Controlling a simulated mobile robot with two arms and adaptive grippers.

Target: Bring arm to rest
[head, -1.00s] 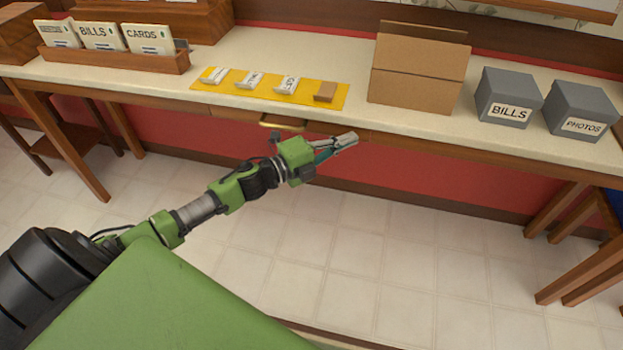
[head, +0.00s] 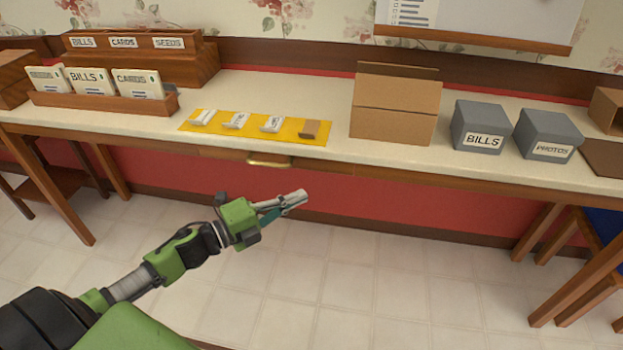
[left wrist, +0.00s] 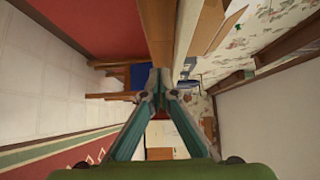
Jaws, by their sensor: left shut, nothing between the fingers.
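My left gripper (head: 293,203) is shut and empty in the head view. It is in the air in front of the long table (head: 345,158), below the height of its top and apart from it. My green and black left arm reaches in from the lower left. In the left wrist view the two fingers of the left gripper (left wrist: 159,78) meet at their tips with nothing between them. The table edge (left wrist: 186,30) runs close above the fingertips in that view. My right gripper is in neither view.
On the table are a yellow mat (head: 290,137) with several small packets, a cardboard box (head: 393,122), two grey boxes (head: 478,143) (head: 545,150), and a wooden card tray (head: 110,106). A drawer handle (head: 268,160) sticks out under the tabletop. The tiled floor (head: 370,290) in front is clear.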

